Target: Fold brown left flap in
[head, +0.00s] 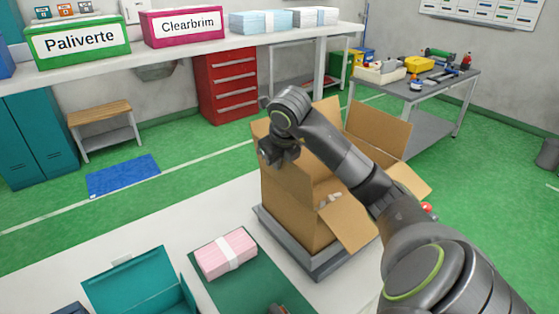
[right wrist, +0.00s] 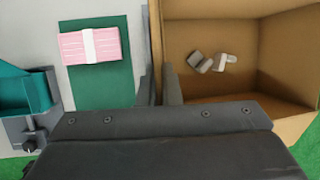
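An open brown cardboard box (head: 289,212) stands on a grey base on the white table. Its back flap (head: 378,130) stands out behind, a right flap (head: 408,182) leans outward, and a front flap (head: 348,222) hangs outward. The left side (head: 258,131) rises upright, partly hidden by my right gripper (head: 277,154). In the right wrist view, the fingers (right wrist: 160,88) lie on either side of a brown strip along the box's left edge; whether they press on it cannot be told. Small grey-white pieces (right wrist: 207,62) lie inside the box. My left gripper is not in view.
A pink banded stack (head: 226,254) lies on a green mat (head: 262,270) left of the box. A teal open box (head: 140,285) is further left.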

